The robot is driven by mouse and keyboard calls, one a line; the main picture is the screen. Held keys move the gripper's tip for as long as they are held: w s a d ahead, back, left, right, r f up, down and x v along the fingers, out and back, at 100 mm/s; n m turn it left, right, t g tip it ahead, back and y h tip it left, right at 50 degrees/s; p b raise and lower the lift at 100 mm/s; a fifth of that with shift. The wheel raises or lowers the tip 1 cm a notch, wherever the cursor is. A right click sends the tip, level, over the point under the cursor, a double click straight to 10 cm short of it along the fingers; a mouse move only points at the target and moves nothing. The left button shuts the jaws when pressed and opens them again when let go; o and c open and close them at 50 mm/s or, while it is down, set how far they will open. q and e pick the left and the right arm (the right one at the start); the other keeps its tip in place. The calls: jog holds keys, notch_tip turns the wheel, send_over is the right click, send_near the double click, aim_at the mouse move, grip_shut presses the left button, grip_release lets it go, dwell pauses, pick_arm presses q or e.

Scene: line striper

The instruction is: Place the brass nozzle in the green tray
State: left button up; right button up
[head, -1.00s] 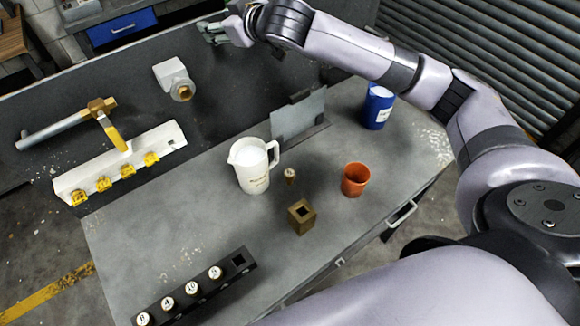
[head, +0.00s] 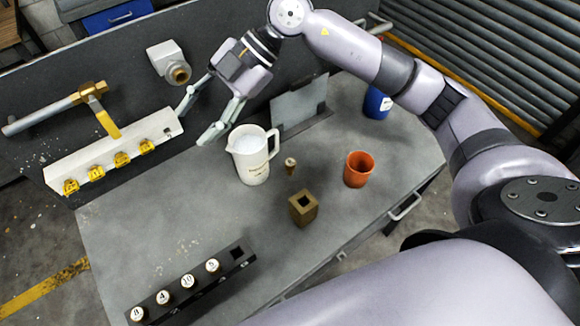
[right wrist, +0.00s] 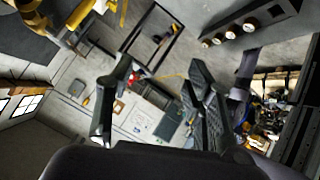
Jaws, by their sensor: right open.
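A small brass piece with a pale top (head: 290,165), which looks like the brass nozzle, stands upright on the grey bench between the white jug and the orange cup. Similar pieces with numbered white tops (head: 187,281) stand in a black rack at the front left. My right gripper (head: 203,117) is open and empty, left of the white jug, its fingers pointing down and left. Its open fingers also show in the right wrist view (right wrist: 162,66). I cannot make out a green tray for certain in either view. My left gripper is not in view.
A white jug (head: 250,165), an orange cup (head: 358,169), a square brass block (head: 303,208), a grey upright plate (head: 299,107) and a blue cup (head: 377,103) stand on the bench (head: 150,225). A white strip with yellow fittings (head: 105,152) lies left. The bench's middle left is clear.

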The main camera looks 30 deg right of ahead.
jog(key=d+f+m+h, duration=0.2)
jog(key=d+f+h, duration=0.3)
jog(key=d+f, duration=0.25)
jog(key=m+h, duration=0.4)
jog(key=h, duration=0.2)
send_over(290, 162)
notch_tip(290, 162, down, 3)
notch_tip(290, 162, down, 11)
jog(key=shift+w+r+p, duration=0.1)
jog(key=shift+p, duration=0.6)
jog(key=shift+f+p, duration=0.45)
jog(key=shift+f, duration=0.15)
jog(key=f, duration=0.1)
jog(key=f+p, duration=0.1)
jog(key=f, duration=0.1)
jog(key=shift+s+f, duration=0.2)
jog(key=shift+f, duration=0.45)
jog(key=shift+w, duration=0.1)
jog(key=shift+c, duration=0.3)
grip_shut()
